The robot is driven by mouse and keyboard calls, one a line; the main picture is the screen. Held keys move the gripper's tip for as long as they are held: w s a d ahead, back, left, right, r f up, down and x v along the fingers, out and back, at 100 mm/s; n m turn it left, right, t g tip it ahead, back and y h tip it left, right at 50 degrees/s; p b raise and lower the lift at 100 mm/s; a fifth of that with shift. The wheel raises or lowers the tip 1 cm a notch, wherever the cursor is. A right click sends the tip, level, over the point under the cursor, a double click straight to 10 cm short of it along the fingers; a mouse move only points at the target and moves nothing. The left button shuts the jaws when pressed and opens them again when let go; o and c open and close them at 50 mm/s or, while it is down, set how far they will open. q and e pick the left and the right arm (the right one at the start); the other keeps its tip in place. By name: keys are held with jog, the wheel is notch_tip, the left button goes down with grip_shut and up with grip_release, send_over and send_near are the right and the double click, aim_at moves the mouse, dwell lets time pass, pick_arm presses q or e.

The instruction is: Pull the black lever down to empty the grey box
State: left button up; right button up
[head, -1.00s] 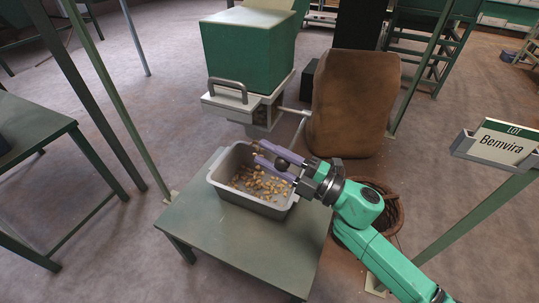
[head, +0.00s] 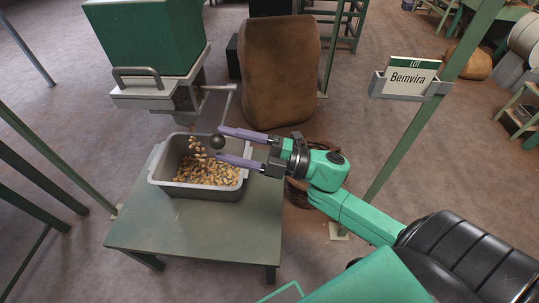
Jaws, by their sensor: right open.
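The lever (head: 228,105) is a thin metal rod with a black ball knob (head: 217,142) at its lower end. It hangs from the right side of the hopper's light grey box (head: 155,92), which has a bar handle in front. My right gripper (head: 220,145) is open, with its two purple fingers on either side of the knob; I cannot tell whether they touch it. Nuts fall in a stream (head: 194,147) below the hopper into a grey bin (head: 205,193), which holds a heap of nuts. My left gripper is not in view.
The bin stands on a low green table (head: 195,236) whose front part is bare. A brown sack (head: 281,70) stands behind the lever. A sign reading "Bemvira" (head: 408,78) is on a green post at right. A basket sits partly behind my right arm.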

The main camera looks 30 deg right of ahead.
jog(key=v, duration=0.8)
jog(key=shift+s+d, duration=0.25)
jog(key=shift+d, duration=0.05)
jog(key=shift+f, duration=0.1)
